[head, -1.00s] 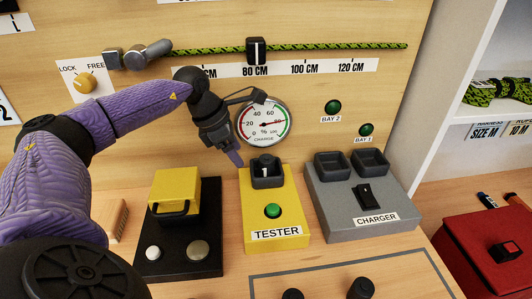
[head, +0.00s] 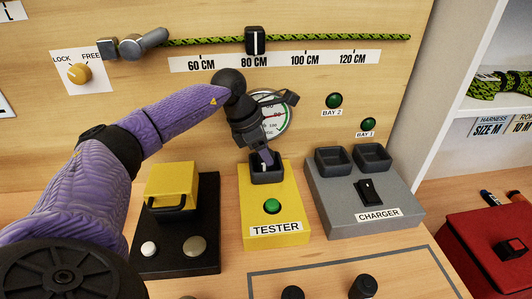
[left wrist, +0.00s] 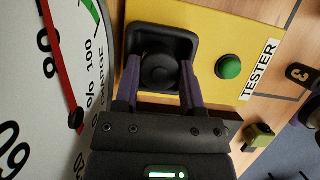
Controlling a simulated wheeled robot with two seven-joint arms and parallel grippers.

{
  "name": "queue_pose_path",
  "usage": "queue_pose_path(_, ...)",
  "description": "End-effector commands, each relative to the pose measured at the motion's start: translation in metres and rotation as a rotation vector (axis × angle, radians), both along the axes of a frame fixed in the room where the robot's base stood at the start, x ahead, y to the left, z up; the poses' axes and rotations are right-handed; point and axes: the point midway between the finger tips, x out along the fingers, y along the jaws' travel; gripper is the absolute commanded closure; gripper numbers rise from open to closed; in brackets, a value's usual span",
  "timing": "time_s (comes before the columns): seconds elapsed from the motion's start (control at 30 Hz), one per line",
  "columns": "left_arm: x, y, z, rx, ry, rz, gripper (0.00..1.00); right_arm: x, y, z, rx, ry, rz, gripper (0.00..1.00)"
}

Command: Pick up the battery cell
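The battery cell (left wrist: 158,68) is dark with a round top and sits in the black socket of the yellow tester (head: 250,217). In the head view only a bit of its pale mark shows behind my fingers. My left gripper (left wrist: 160,82) is open, with one purple finger on each side of the cell, close to it; I cannot tell whether they touch it. In the head view the left gripper (head: 266,158) reaches down to the socket from above. My right gripper is not in view.
The grey charger (head: 335,203) with two empty bays stands right of the tester. A black base with a yellow block (head: 172,182) stands to the left. The charge gauge (head: 285,118) is close behind my gripper. Dark round-topped objects (head: 362,287) stand in front.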

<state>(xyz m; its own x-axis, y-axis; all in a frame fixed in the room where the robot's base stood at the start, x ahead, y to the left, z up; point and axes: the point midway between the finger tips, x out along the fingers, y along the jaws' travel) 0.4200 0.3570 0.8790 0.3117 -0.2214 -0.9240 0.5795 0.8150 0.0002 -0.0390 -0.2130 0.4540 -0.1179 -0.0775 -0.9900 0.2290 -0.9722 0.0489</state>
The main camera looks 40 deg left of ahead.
Motion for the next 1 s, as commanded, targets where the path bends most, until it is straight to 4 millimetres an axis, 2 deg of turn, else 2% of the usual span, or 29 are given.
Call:
queue_pose_path(0.3,0.0,0.0,0.0,0.0,0.0,0.0,1.0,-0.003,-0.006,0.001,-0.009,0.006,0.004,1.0)
queue_pose_path(0.43,-0.004,-0.004,0.009,0.001,-0.002,-0.001,1.0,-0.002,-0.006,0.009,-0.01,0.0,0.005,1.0)
queue_pose_path(0.53,-0.005,-0.006,0.026,-0.001,-0.005,0.0,1.0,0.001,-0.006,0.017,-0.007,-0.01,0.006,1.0)
queue_pose_path(0.77,-0.005,-0.007,0.078,-0.001,-0.006,-0.001,1.0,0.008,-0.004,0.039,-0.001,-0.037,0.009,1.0)
queue_pose_path(0.87,-0.015,-0.018,0.072,0.005,-0.001,-0.003,1.0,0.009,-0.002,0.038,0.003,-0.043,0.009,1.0)
queue_pose_path(1.0,-0.038,-0.045,0.072,0.005,0.003,-0.006,1.0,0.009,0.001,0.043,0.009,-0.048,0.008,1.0)
